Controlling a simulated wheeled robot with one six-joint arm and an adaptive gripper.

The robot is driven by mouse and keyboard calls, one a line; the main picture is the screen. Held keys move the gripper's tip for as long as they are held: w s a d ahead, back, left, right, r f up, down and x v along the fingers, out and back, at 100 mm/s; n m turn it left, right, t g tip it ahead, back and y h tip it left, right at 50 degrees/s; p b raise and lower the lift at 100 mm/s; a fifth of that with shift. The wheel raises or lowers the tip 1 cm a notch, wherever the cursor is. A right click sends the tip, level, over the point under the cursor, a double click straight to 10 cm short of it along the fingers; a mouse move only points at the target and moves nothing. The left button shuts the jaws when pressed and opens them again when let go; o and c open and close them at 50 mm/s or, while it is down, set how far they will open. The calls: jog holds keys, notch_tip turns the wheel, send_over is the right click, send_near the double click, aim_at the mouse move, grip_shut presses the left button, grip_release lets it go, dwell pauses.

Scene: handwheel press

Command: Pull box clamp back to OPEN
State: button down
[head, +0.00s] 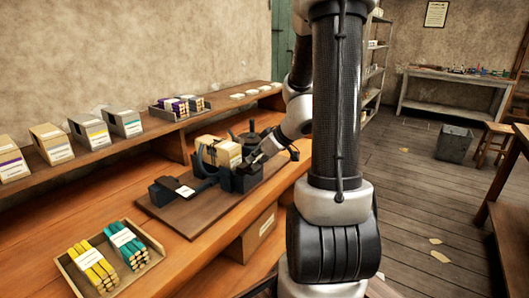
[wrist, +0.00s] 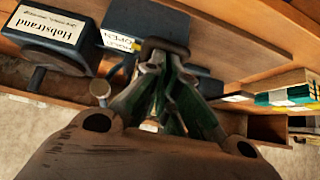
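The handwheel press stands on a dark board (head: 190,214) on the bench, with a tan box (head: 226,155) held in it. The dark clamp block (head: 240,180) is at its right end. In the wrist view a dark block (wrist: 152,32) bears a label reading OPEN (wrist: 118,42), with a dark curved handle (wrist: 166,45) at its edge. My gripper (wrist: 170,72) has its fingertips close together at this handle; whether they grip it is hidden. In the head view my gripper (head: 257,160) is at the clamp's right side, small and dark.
A tray (head: 66,262) with yellow and teal bundles lies at the front left. Several boxes (head: 92,132) and another tray (head: 180,106) stand on the back shelf. In the wrist view a block labelled Hobstrand (wrist: 48,40) is at the left.

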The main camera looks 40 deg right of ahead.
jog(key=v, duration=1)
jog(key=shift+s+r, duration=0.2)
jog(key=shift+s, duration=0.05)
jog(key=shift+d, duration=0.1)
jog(key=s+a+m+g, duration=0.3)
jog(key=s+m+g, duration=0.2)
jog(key=s+m, duration=0.45)
jog(key=s+a+r+n+t+h, duration=0.1)
jog(key=s+a+r+n+h, duration=0.2)
jog(key=s+a+r+n, duration=0.1)
notch_tip(320, 180, up, 3)
jog(key=shift+s+a+r+n+t, duration=0.15)
jog(key=shift+s+a+n+t, duration=0.15)
jog(key=shift+a+n, duration=0.45)
